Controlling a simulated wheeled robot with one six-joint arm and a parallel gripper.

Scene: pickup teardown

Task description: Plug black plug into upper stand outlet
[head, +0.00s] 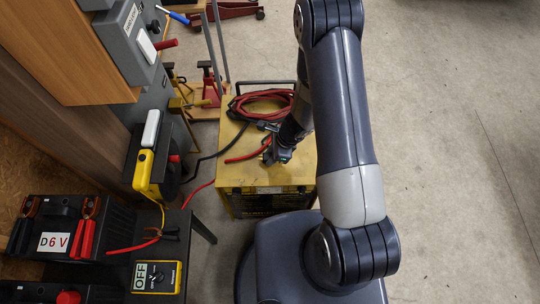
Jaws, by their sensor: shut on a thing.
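My gripper (269,158) is low over the top of a yellow box (236,178), pointing down and to the left. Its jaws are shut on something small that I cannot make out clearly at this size. A red cable or handle (244,157) runs up to the jaws from the left. A black cable (208,158) leaves the box top towards the lower left. I cannot pick out a black plug for certain, and no stand outlet can be clearly identified; my arm hides part of the box.
A coiled red cable (262,100) lies on the box's far side. At left stand a grey cabinet (122,45), a yellow-and-white device (146,160) and a black D6V battery (58,222). An OFF-labelled yellow unit (157,277) is at lower left. The concrete floor (455,150) at right is clear.

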